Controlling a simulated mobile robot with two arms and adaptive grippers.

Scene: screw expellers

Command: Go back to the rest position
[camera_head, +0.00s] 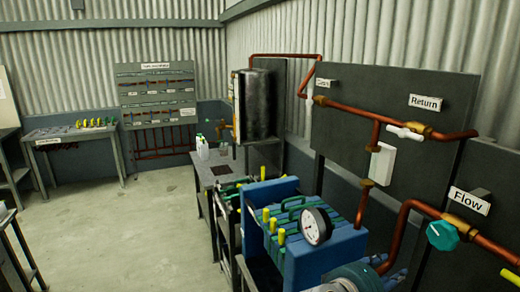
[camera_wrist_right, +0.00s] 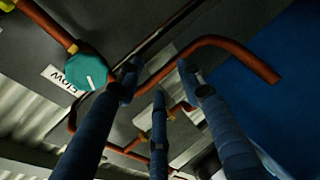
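My right gripper (camera_wrist_right: 158,80) shows three blue fingers in the right wrist view. The fingers are spread apart and nothing is held between them. In the head view a small blue part of my right gripper (camera_head: 396,279) shows at the bottom right, below the copper pipe and beside the blue press unit (camera_head: 335,255). Most of it is cut off by the frame edge. My left gripper is not in view.
A copper pipe (camera_head: 398,232) with a teal valve knob (camera_head: 443,236) and a Flow label (camera_head: 470,201) is close to the right gripper. A pressure gauge (camera_head: 316,226) sits on the press unit. Open floor (camera_head: 130,235) lies at left.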

